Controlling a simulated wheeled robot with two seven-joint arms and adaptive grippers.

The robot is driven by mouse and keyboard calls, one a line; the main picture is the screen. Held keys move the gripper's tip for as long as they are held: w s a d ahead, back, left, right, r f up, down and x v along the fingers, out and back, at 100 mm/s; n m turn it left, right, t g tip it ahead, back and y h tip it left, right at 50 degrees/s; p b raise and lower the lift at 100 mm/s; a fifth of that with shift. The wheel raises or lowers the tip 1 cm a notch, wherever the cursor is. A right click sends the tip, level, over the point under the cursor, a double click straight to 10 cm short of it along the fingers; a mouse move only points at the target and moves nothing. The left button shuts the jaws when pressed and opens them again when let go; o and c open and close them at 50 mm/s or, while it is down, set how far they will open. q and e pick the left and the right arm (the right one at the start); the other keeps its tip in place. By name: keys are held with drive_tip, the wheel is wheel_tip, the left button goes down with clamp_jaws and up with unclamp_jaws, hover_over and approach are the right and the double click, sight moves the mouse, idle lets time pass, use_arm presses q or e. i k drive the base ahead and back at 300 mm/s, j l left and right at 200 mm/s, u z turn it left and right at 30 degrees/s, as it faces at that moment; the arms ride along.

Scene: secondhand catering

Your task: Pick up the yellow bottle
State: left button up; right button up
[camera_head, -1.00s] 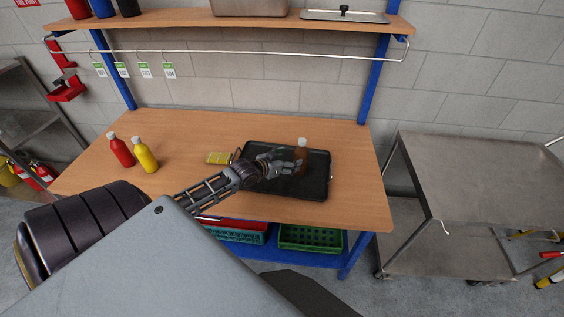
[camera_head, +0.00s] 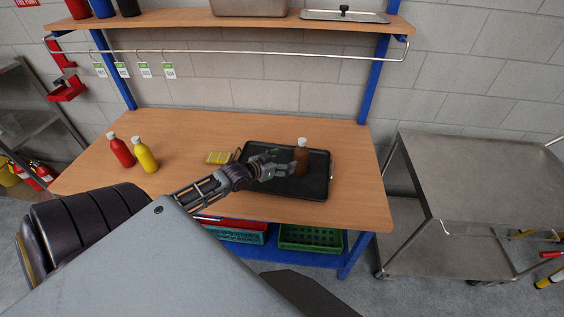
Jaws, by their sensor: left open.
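The yellow bottle (camera_head: 144,156) stands upright with a white cap on the left part of the wooden table (camera_head: 217,129). A red bottle (camera_head: 121,151) with a white cap stands close at its left. A brown bottle (camera_head: 301,160) with a white cap stands on the black tray (camera_head: 318,187) at the right. My left gripper (camera_head: 284,167) is open over the tray, just left of the brown bottle and well to the right of the yellow one. I cannot tell whether its fingers touch the brown bottle. My right gripper is not in view.
A yellow item (camera_head: 219,158), perhaps a sponge, lies left of the tray. A rail with hanging tags (camera_head: 169,71) and a shelf (camera_head: 178,21) run above the table. A green crate (camera_head: 308,238) sits below. A metal cart (camera_head: 480,175) stands at right.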

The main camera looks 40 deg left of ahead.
sight(143, 153)
drive_tip(key=u, duration=2.5)
drive_tip(key=i+l+z, duration=0.45)
drive_tip(key=i+z, duration=0.2)
drive_tip(key=i, duration=0.15)
